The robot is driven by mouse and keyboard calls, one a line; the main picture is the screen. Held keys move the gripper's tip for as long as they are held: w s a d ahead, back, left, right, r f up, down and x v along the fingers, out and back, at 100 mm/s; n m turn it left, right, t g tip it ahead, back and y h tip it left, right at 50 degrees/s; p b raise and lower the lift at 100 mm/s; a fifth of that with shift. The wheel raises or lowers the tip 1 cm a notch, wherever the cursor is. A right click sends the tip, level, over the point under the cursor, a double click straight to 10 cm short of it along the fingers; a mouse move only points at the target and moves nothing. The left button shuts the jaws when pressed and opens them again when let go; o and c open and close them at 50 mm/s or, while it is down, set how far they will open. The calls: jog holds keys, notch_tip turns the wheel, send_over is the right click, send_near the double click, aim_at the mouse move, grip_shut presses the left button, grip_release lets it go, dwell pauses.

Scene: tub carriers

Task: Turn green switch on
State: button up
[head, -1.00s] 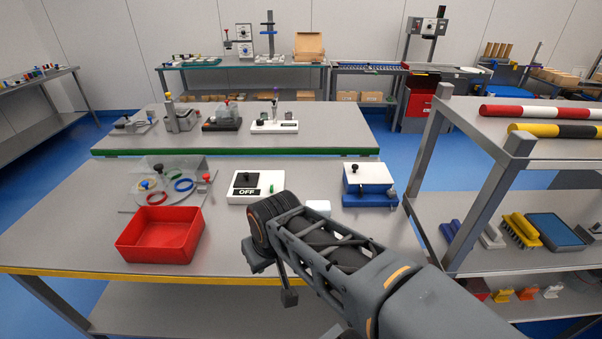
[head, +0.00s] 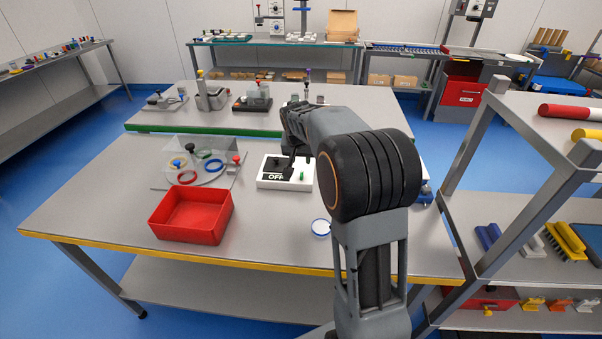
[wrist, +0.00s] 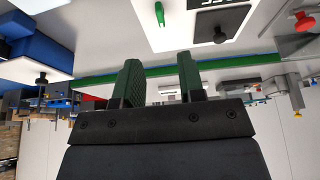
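The white switch box (head: 268,185) stands on the near grey table, with a black plate and an OFF label. Its small green switch (head: 303,176) stands upright on the right part of the box; it also shows at the top of the wrist view (wrist: 159,14). A black knob on the black plate shows in the wrist view (wrist: 219,35).
A red tray (head: 190,232) and a clear-covered board with coloured rings (head: 213,166) lie to the left. My arm hides much of the right side. A shelf rack (head: 525,190) stands at right.

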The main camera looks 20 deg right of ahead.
aim_at(302, 173)
jog(key=p+x, duration=0.1)
jog(key=x, duration=0.9)
jog(key=shift+w+f, duration=0.1)
jog(key=shift+f, duration=0.3)
grip_shut()
